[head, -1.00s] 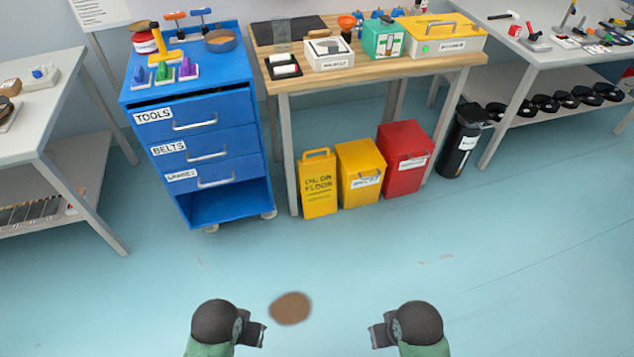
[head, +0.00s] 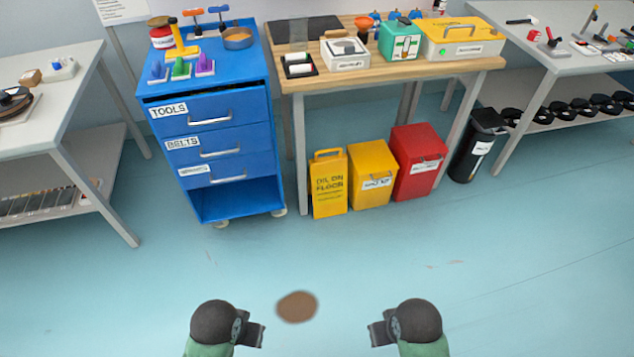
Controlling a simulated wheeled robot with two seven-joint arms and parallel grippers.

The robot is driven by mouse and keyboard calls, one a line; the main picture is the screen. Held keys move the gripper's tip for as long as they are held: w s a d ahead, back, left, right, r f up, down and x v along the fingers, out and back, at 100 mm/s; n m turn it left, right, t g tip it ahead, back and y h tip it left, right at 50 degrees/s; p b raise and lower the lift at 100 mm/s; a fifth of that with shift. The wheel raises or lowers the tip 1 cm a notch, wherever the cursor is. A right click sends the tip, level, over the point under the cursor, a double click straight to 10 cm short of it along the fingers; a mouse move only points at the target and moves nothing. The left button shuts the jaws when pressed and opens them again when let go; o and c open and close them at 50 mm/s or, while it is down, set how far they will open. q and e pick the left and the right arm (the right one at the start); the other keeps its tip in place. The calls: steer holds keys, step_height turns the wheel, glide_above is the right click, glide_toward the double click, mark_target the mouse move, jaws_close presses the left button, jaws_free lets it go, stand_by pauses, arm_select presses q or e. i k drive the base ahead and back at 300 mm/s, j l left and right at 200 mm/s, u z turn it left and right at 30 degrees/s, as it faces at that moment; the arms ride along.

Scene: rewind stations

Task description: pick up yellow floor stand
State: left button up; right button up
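The yellow floor stand (head: 329,186), lettered "OIL ON FLOOR", stands upright on the floor under the wooden-topped bench. It has a handle at its top and stands just left of a yellow bin. My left gripper (head: 262,335) and my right gripper (head: 372,335) are low in the head view, well in front of the stand and apart from it. Both look empty. Their fingers show only partly and from the side, so I cannot tell how far they are open.
A brown oil patch (head: 297,307) lies on the floor ahead. A blue tool cart (head: 218,140) stands left of the stand. A yellow bin (head: 372,174), a red bin (head: 418,162) and a black bin (head: 478,146) stand to its right. The bench (head: 400,82) overhangs.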

mark_target(327, 176)
steer(key=i+l+u, duration=0.2)
steer(key=u, duration=0.2)
steer(key=i+l+u, duration=0.1)
steer(key=l+u, duration=0.3)
steer(key=i+l+u, duration=0.1)
steer(key=l+u, duration=0.35)
steer(key=i+l+u, duration=0.1)
steer(key=l+u, duration=0.3)
steer(key=l, duration=3.05)
